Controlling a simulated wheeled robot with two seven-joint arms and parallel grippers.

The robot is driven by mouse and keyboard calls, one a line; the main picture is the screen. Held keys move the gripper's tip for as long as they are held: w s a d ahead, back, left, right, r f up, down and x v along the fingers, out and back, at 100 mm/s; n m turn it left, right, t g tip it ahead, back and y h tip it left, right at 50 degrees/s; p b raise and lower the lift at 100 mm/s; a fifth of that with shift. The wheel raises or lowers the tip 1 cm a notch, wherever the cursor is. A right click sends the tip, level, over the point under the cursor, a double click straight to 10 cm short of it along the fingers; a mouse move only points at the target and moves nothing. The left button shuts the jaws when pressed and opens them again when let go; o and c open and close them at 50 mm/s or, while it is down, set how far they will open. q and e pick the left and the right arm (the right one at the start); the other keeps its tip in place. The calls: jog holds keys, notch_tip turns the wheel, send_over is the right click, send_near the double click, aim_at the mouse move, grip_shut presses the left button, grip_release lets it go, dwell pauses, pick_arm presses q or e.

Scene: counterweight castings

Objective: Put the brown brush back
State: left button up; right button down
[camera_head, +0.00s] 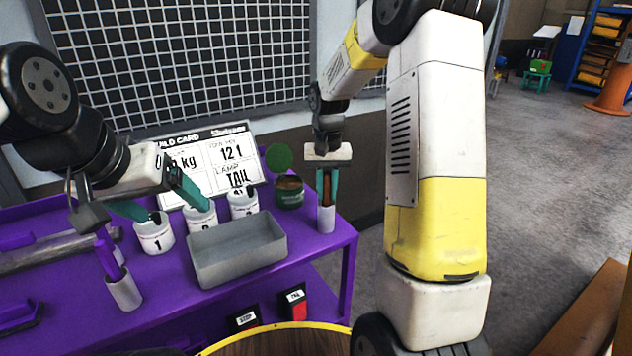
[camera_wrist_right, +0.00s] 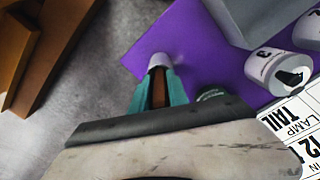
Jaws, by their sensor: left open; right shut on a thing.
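The brown brush (camera_head: 326,188) is upright between the teal fingers of my right gripper (camera_head: 326,201), which is shut on it. Directly below is a light grey cup (camera_head: 326,221) at the table's right corner. The brush's lower end meets the cup's mouth; I cannot tell how deep it goes inside. In the right wrist view the brush (camera_wrist_right: 158,90) shows between the fingers (camera_wrist_right: 159,76), with the cup (camera_wrist_right: 159,59) beyond their tips. My left gripper (camera_head: 178,210) is open and empty, above the white cups numbered 1 (camera_head: 154,236) and 2 (camera_head: 201,219).
A third white cup (camera_head: 243,204), a dark green tin (camera_head: 290,193) and a grey tray (camera_head: 237,262) stand on the purple table (camera_head: 325,252). A purple-handled tool stands in a grey cup (camera_head: 124,291) at left. A build card (camera_head: 215,160) leans behind.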

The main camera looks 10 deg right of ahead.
aim_at(327, 173)
jog(key=shift+f, duration=0.2)
jog(key=c, duration=1.2)
grip_release()
notch_tip(327, 173, up, 8)
jog(key=shift+f, duration=0.1)
jog(key=s+a+r+n+t+y, duration=0.1)
jog(key=s+r+t, duration=0.2)
jog(key=s, duration=0.9)
jog(key=s+a+r+n+t+y, duration=0.1)
jog(key=s+r+t, duration=0.2)
jog(key=s, duration=0.8)
notch_tip(327, 173, up, 3)
jog(key=shift+s+f+n, duration=0.15)
jog(key=shift+s+n, duration=0.15)
jog(key=shift+s, duration=0.1)
